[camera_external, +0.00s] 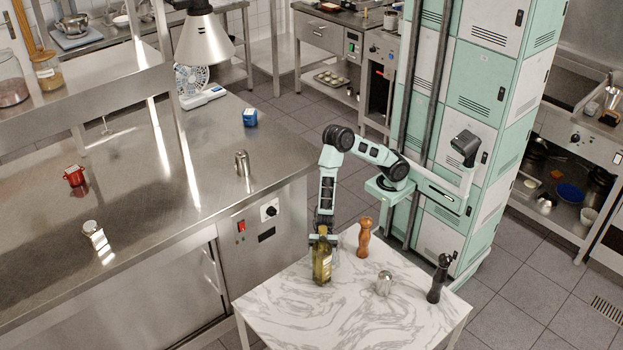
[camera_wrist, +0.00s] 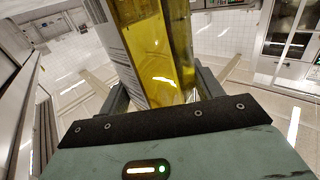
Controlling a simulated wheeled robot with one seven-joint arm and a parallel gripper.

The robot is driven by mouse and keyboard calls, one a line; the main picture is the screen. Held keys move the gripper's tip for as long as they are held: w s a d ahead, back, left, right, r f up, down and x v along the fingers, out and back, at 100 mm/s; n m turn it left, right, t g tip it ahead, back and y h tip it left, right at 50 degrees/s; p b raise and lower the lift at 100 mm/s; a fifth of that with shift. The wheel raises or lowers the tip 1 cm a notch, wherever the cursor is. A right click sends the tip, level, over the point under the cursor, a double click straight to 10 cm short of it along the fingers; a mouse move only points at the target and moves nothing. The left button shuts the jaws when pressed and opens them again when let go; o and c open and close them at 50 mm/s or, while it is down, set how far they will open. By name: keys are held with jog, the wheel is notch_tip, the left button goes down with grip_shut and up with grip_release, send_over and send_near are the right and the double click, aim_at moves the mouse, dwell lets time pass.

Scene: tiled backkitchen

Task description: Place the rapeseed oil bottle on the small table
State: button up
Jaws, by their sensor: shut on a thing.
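The rapeseed oil bottle (camera_external: 322,266) holds yellow-green oil and is upright at the back left of the small table (camera_external: 290,320), which has a white marbled top. In the external view, my gripper (camera_external: 322,240) is above and around the bottle's upper part. In the wrist view, the bottle (camera_wrist: 150,50) shows large, with a pale label on its left side, between the two fingers of my gripper (camera_wrist: 158,95). The gripper is shut on it. I cannot tell whether the bottle's base touches the tabletop.
On the small table stand a brown wooden mill (camera_external: 364,238), a metal shaker (camera_external: 384,283) and a dark mill (camera_external: 439,279). The steel counter (camera_external: 150,220) at the left holds a red pot (camera_external: 74,175), metal shakers and a blue box (camera_external: 250,117). The table's front is clear.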

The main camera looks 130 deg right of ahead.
jog(key=shift+r, duration=0.1)
jog(key=o, duration=1.6)
jog(key=shift+f, duration=0.2)
jog(key=shift+r, duration=0.1)
jog(key=shift+s+d+r, duration=0.1)
jog(key=shift+d, duration=0.05)
jog(key=p+v, duration=0.1)
jog(key=v, duration=0.6)
jog(key=shift+s, duration=0.1)
